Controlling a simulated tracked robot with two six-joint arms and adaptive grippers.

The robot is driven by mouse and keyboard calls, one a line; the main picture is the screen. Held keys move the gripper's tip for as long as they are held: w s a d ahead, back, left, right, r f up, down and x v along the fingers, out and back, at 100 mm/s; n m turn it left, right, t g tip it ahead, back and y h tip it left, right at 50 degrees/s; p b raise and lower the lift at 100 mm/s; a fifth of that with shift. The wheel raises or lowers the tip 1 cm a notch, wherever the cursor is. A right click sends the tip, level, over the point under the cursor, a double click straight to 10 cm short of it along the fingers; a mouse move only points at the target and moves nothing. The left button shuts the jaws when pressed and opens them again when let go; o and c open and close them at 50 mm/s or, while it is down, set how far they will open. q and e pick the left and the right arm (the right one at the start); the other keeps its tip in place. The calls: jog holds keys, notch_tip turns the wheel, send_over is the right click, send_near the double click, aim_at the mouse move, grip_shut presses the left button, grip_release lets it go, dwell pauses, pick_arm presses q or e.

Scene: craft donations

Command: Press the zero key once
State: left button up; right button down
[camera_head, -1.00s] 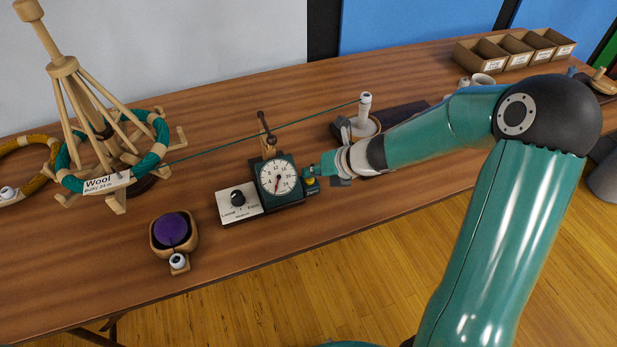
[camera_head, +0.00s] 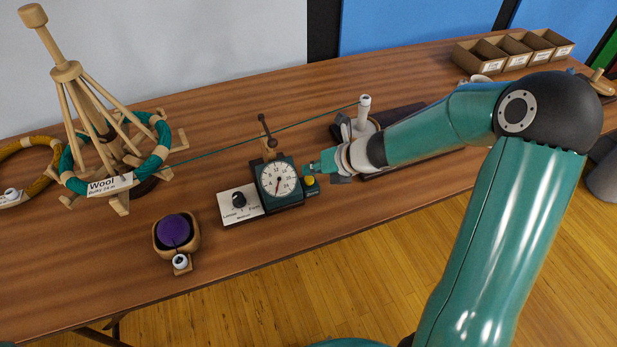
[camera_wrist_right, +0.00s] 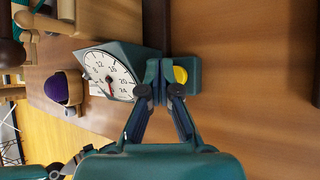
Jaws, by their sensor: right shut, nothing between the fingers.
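The zero key is a yellow round button (camera_head: 310,181) on a small dark green block at the right side of the dial counter (camera_head: 279,178). In the right wrist view the yellow key (camera_wrist_right: 181,75) shows clear beside my fingertips. My right gripper (camera_head: 315,167) is shut and empty, with its tips just behind and above the key. In the wrist view the closed right fingertips (camera_wrist_right: 160,72) cover part of the block to the left of the key. I cannot tell the exact gap to the block. My left gripper is not in view.
A white panel with a black knob (camera_head: 238,200) adjoins the counter. A green yarn line runs above it from the wool swift (camera_head: 100,130) to the winder (camera_head: 364,115). A bowl with a purple ball (camera_head: 174,230) stands at front left. Divided boxes (camera_head: 480,58) stand at the back right.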

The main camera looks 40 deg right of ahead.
aim_at(311, 180)
jog(key=shift+r, duration=0.1)
notch_tip(311, 180, up, 5)
jog(key=p, duration=0.5)
dwell(0.7)
